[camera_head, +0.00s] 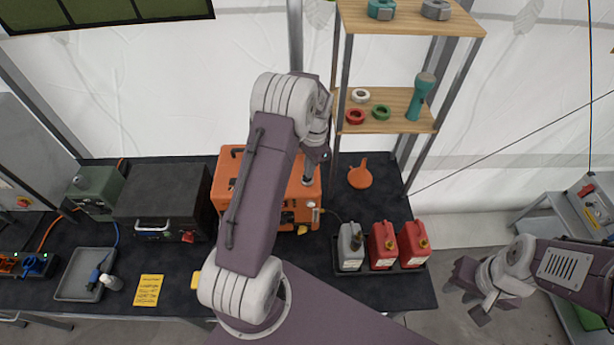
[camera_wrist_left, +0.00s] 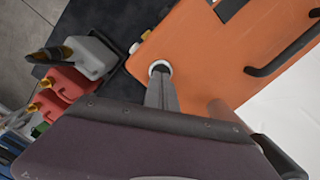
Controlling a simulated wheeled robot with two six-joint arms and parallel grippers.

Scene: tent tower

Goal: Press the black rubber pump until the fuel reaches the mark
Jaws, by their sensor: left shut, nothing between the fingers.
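The orange generator (camera_head: 228,165) stands on the dark table, partly hidden behind my left arm. My left gripper (camera_head: 308,180) is shut and empty, pointing down at the generator's top on its right side. In the left wrist view its closed fingertips (camera_wrist_left: 160,72) are at a white ring (camera_wrist_left: 161,65) on the orange top (camera_wrist_left: 190,50). The fingertips cover the ring's middle, so I cannot make out the black rubber pump or tell whether they touch it. No fuel level or mark can be made out. My right gripper (camera_head: 478,292) is open and empty, off the table at the right.
A grey can (camera_head: 350,247) and two red cans (camera_head: 382,245) stand in a black tray right of the generator. An orange funnel (camera_head: 360,176) lies behind them. A wooden shelf (camera_head: 390,100) rises at the back. A black case (camera_head: 160,200) stands left.

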